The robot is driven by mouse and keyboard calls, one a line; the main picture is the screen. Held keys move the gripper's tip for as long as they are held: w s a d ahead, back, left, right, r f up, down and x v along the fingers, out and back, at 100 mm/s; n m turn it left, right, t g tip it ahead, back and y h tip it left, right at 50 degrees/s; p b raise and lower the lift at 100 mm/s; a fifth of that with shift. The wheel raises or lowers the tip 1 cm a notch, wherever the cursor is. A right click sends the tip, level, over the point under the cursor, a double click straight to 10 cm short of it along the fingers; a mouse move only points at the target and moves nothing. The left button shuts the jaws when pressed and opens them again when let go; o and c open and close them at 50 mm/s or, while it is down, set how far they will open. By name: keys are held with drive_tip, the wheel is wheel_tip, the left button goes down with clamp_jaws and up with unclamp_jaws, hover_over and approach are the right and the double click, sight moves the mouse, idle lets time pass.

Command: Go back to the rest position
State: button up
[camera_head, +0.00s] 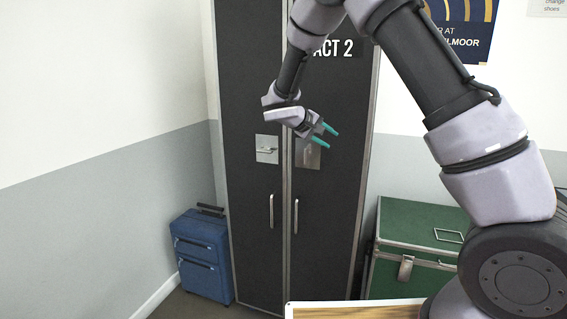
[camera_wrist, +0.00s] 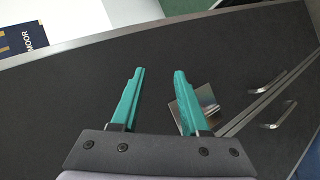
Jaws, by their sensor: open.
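My gripper (camera_head: 328,136) is in front of the right door of a tall dark wardrobe (camera_head: 335,200) marked "ACT 2". Its two teal fingers are apart with nothing between them. In the wrist view my gripper (camera_wrist: 158,95) also shows open, with the dark door behind it and a metal latch plate (camera_wrist: 196,105) partly hidden by the right finger. In the head view that plate (camera_head: 308,160) lies just behind the fingertips; I cannot tell whether they touch it. Both wardrobe doors look shut.
The left door has another latch plate (camera_head: 267,149); two upright handles (camera_head: 271,211) sit lower down. A blue suitcase (camera_head: 203,255) stands left of the wardrobe. A green trunk (camera_head: 415,235) stands to the right. A light-edged board (camera_head: 355,311) is at the bottom front.

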drive_tip(key=s+d+r+m+g+y, duration=0.2)
drive_tip(key=s+d+r+m+y, duration=0.15)
drive_tip(key=s+d, duration=0.3)
drive_tip(key=s+d+r+m+g+y, duration=0.2)
drive_tip(key=s+d+r, duration=0.3)
drive_tip(key=s, duration=0.3)
drive_tip(key=s+r+m+t+y, duration=0.1)
drive_tip(key=s+r+t+y, duration=0.1)
drive_tip(key=s, duration=0.7)
drive_tip(key=s+r+m+t+y, duration=0.2)
drive_tip(key=s+r, duration=0.3)
drive_tip(key=s, duration=0.5)
drive_tip(key=shift+s+a+y, duration=0.2)
drive_tip(key=shift+y, duration=0.65)
drive_tip(key=shift+w+m, duration=0.1)
drive_tip(key=shift+m, duration=0.15)
